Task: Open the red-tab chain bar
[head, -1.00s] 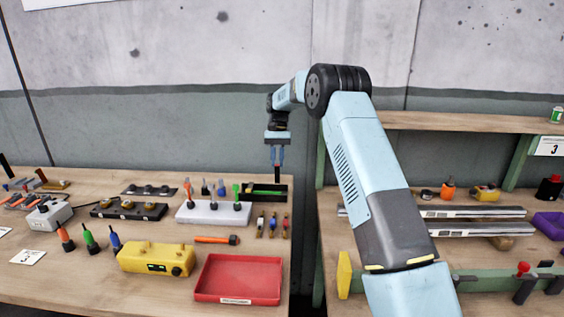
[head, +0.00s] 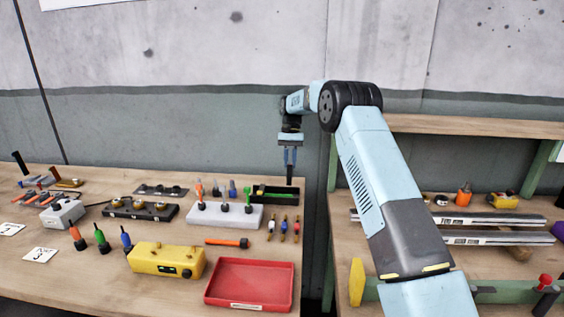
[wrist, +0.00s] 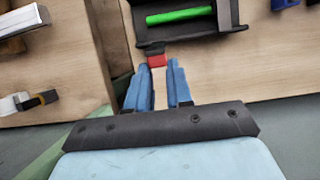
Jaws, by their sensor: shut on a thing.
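My gripper (head: 290,160) hangs down at the right end of a black open box at the back right of the left bench. In the wrist view, my gripper's (wrist: 160,75) two blue fingers close in around a small red tab (wrist: 157,60) at the box's edge. They are shut on it, though the exact contact is partly hidden by the fingertips. The black box (wrist: 230,12) holds a bright green bar (wrist: 182,15). In the head view a dark upright piece (head: 290,174) shows just under the fingers. I cannot make out a chain.
A white block with tools (head: 230,217) stands left of the box. Several small coloured tools (head: 283,228) lie in front. A red tray (head: 250,284) and a yellow case (head: 165,262) are nearer. A gap separates this bench from the right bench, which carries long metal bars (head: 480,219).

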